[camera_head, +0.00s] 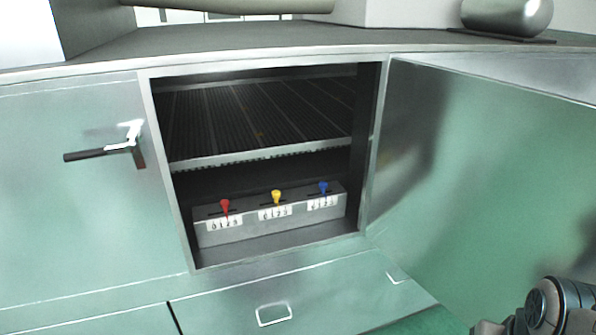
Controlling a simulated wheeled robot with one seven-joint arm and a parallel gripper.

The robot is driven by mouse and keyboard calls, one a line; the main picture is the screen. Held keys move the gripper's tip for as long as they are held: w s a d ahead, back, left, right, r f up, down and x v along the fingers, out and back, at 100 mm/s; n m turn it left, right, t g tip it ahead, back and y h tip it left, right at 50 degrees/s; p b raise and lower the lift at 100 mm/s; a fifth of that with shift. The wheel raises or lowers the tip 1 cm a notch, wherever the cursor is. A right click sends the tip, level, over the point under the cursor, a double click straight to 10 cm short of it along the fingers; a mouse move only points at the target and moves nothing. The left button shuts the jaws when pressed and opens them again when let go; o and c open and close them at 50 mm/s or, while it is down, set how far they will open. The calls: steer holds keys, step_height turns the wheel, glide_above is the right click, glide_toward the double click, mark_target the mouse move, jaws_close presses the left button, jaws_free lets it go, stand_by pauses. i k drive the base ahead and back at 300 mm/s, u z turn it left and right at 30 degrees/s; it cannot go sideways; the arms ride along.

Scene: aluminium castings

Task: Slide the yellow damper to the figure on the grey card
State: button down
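The yellow damper (276,197) is a small knob in the middle of a grey control block (210,238) inside the open cabinet. It stands near the middle of its dark slot, above a white scale plate (275,213) with small figures. The figures are too small to tell exactly which one it points at. A red damper (225,205) stands to its left and a blue damper (323,187) to its right, each above a similar scale. I cannot make out a grey card with a figure. My gripper is not in view; only part of my arm shows at bottom right.
A ribbed grey shelf (260,115) hangs above the block, inside the cabinet frame. The green door (480,160) stands open on the right. A dark-handled latch (105,152) sticks out from the left panel. A drawer front with a pull (274,314) lies below.

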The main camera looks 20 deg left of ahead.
mark_target(276, 195)
steer(key=u, duration=0.7)
steer(key=i, duration=0.7)
steer(key=u, duration=1.05)
steer(key=i, duration=0.2)
steer(key=u, duration=0.2)
